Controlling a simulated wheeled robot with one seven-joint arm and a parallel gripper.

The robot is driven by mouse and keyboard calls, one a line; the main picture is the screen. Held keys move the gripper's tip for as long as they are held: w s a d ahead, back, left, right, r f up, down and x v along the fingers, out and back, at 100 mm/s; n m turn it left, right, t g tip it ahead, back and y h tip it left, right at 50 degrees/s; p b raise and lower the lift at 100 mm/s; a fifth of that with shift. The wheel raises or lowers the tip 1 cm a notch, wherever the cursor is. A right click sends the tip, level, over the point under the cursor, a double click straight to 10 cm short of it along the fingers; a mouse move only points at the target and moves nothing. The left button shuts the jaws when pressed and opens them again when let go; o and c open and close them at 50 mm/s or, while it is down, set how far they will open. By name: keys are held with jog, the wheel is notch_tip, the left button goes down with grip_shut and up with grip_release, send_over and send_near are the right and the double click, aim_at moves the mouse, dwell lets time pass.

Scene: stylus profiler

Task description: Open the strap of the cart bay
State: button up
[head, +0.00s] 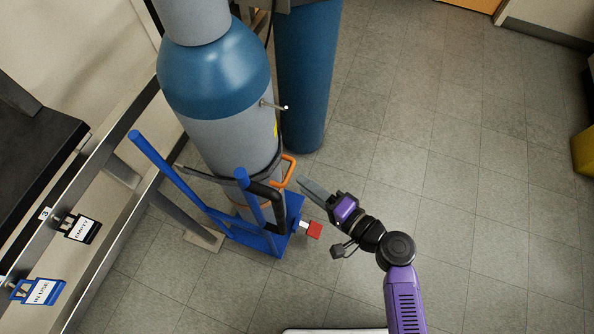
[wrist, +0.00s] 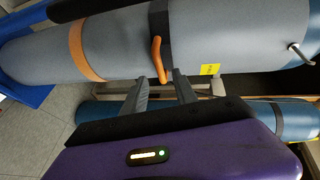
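A large grey and blue gas cylinder (head: 232,135) stands on a blue cart (head: 262,240). A dark strap (head: 240,178) goes round it, with an orange handle (head: 289,172) on its right side. In the wrist view the orange handle (wrist: 158,60) juts from the dark strap (wrist: 159,22) on the grey cylinder. My gripper (head: 302,186) is close to the handle, at its lower right in the head view. In the wrist view the fingers (wrist: 164,87) are apart and empty, with the handle's end close to the gap between their tips. I cannot tell whether they touch it.
A second blue cylinder (head: 305,80) stands behind. A rail (head: 100,170) on the left carries an EMPTY tag (head: 82,228) and an IN USE tag (head: 42,291). The tiled floor (head: 450,150) to the right is clear.

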aim_at(289, 172)
jog(key=x, duration=0.7)
jog(key=shift+c, duration=0.2)
jog(key=shift+s, duration=0.1)
grip_shut()
dwell(1.1)
